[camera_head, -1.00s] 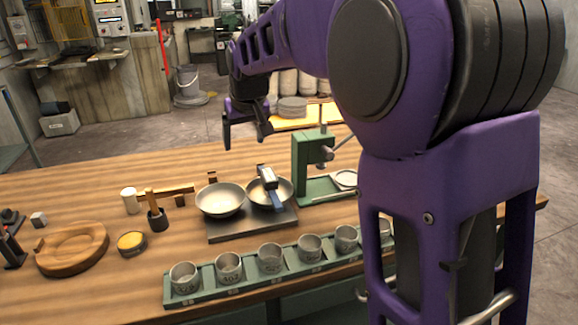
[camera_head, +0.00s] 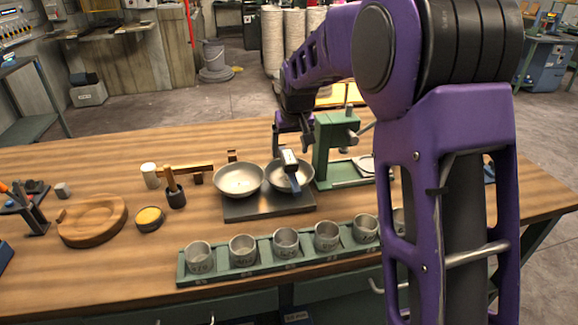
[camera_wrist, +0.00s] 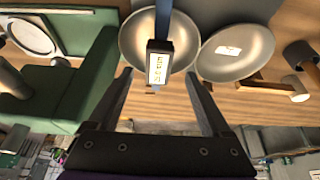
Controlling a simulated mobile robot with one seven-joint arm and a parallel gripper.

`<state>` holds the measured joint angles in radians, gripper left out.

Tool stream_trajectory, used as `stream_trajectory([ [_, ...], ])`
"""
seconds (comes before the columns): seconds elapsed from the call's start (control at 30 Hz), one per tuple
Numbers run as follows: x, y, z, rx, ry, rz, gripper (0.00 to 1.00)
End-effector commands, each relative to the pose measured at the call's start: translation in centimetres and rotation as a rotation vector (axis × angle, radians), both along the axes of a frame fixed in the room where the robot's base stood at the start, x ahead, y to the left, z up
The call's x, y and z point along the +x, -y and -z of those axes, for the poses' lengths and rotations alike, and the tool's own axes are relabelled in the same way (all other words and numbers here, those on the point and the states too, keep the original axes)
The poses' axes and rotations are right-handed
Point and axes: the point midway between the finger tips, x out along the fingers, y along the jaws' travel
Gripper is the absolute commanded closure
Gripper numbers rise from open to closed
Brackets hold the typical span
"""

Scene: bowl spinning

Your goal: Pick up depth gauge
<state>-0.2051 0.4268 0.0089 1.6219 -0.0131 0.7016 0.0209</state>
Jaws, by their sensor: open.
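The depth gauge (camera_head: 289,160), with a dark-framed display and a blue bar, lies across the right metal bowl (camera_head: 278,180). In the wrist view, the gauge's display (camera_wrist: 157,70) appears between my fingertips, with the blue bar running up to the picture's top edge. My gripper (camera_head: 291,146) is open and empty, behind and above the right bowl. Its two fingers also show in the wrist view (camera_wrist: 159,76), one on each side of the gauge. I cannot tell how far above the gauge they are.
The left metal bowl (camera_head: 238,179) stands beside the right one on a dark plate (camera_head: 268,208). A green press (camera_head: 323,150) stands close to the right of my gripper. A green rack (camera_head: 270,262) of metal cups lies in front. A wooden dish (camera_head: 92,222) sits at the left.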

Motion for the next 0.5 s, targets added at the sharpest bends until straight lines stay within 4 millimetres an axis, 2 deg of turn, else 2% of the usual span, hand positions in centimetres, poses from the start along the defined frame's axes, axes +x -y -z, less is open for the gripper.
stream_trajectory([
  [0.17,0.5,-0.1,1.1,0.000,0.000,0.000,0.18],
  [0.4,2.1,-0.2,4.2,0.000,-0.001,0.000,0.18],
  [0.5,2.5,-0.3,4.9,0.000,0.001,0.000,0.18],
])
